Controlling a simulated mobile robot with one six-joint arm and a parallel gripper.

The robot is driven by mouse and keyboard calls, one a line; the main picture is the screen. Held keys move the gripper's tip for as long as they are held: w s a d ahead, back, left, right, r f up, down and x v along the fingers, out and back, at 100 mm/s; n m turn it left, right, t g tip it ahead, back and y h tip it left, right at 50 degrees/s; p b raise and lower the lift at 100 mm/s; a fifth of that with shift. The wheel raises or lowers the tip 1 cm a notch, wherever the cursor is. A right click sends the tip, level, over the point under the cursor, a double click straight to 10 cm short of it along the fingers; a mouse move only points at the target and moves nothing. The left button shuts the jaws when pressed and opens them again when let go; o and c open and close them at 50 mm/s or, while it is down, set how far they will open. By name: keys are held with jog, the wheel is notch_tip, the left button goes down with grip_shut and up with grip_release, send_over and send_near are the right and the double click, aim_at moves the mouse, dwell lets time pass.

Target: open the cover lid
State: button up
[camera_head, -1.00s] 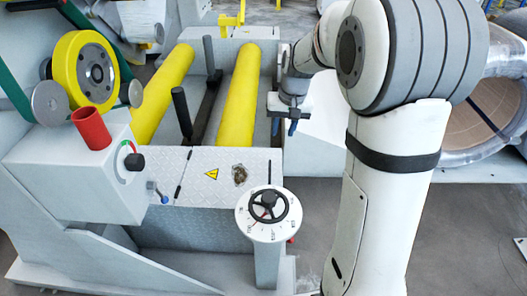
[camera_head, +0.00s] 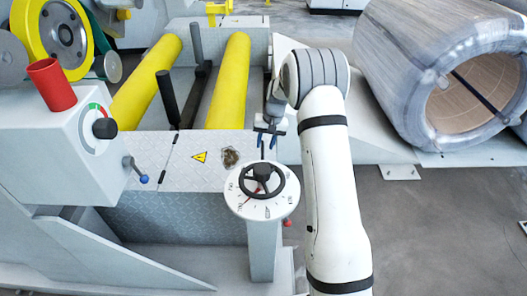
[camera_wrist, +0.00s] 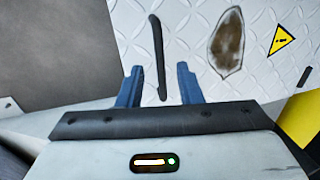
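The cover lid (camera_head: 185,175) is a pale diamond-plate panel with a yellow warning triangle and a brown worn patch. It lies flat and closed in front of the yellow rollers. A thin black bar handle (camera_wrist: 156,50) stands out on the lid near its right edge; it also shows in the head view (camera_head: 263,151). My gripper (camera_wrist: 159,82) is open, with its two blue fingers apart. In the wrist view the handle's lower end lies between the fingers, with gaps on both sides. In the head view my gripper (camera_head: 267,142) is at the lid's right edge, beside the handle.
A round dial with a black handwheel (camera_head: 262,181) stands on a post just in front of the lid. A control box (camera_head: 75,145) with a red cylinder (camera_head: 52,85) is at the left. Yellow rollers (camera_head: 230,80) lie behind. A wrapped coil (camera_head: 420,70) is at the right.

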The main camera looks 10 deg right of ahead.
aim_at(262, 153)
jog(key=f, duration=0.3)
jog(key=shift+w+a+f+b, duration=0.1)
jog(key=shift+a+f+b, duration=0.1)
jog(key=shift+a+b, duration=0.15)
grip_shut()
jog(key=shift+a+r, duration=0.1)
